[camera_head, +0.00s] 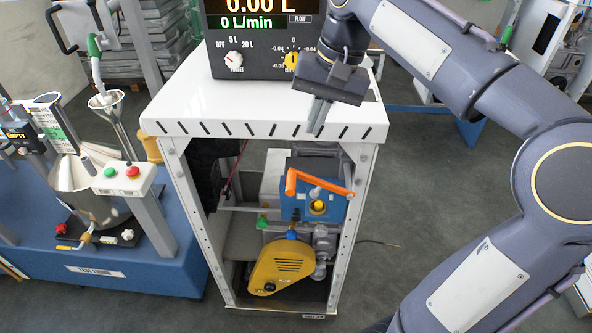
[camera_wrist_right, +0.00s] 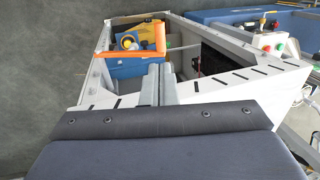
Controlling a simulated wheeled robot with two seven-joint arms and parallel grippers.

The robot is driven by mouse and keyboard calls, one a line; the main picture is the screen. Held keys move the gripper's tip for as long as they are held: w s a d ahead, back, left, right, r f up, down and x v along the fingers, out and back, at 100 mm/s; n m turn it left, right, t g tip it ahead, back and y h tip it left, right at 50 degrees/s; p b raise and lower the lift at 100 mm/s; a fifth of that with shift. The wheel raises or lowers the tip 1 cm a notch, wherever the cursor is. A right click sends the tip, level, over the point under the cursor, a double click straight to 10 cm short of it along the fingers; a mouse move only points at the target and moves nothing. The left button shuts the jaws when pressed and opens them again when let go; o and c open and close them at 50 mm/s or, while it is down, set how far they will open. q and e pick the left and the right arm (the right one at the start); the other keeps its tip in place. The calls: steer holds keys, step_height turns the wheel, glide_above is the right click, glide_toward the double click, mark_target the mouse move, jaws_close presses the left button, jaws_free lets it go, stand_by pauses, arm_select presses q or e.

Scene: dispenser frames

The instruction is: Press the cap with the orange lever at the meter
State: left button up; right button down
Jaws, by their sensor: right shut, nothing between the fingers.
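The meter (camera_head: 262,40) stands on the white cabinet top, its display reading 0.00 L and 0 L/min. Inside the open cabinet below, an orange lever (camera_head: 296,177) arches in front of a blue box (camera_head: 290,206) that bears a round yellow cap (camera_head: 318,207). The wrist view also shows the orange lever (camera_wrist_right: 128,55) and the yellow cap (camera_wrist_right: 128,41), beyond my fingertips. My right gripper (camera_head: 317,128) is shut and empty, pointing down at the cabinet top's front edge, above the lever and apart from it. Its fingers (camera_wrist_right: 159,70) show together in the wrist view. My left gripper is out of view.
The white slotted cabinet top (camera_head: 180,95) and its front posts (camera_head: 352,225) frame the opening. A yellow pump housing (camera_head: 277,268) sits low inside. A blue bench (camera_head: 150,262) with a funnel and button box stands left. Floor in front right is partly covered by my right arm.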

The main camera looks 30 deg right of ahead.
mark_target(289, 182)
steer(key=x, duration=1.3)
steer(key=shift+f, duration=0.1)
steer(key=shift+w+a+f+g+h+p, duration=0.2)
steer(key=shift+a+f+g+h+p, duration=0.1)
steer(key=shift+a+f+h+p, duration=0.2)
step_height(289, 182, down, 6)
steer(key=w+a+g+h, duration=0.1)
steer(key=a+h, duration=0.1)
steer(key=shift+f+g+h, duration=0.2)
steer(key=shift+g+h, duration=0.2)
steer(key=shift+f, duration=0.15)
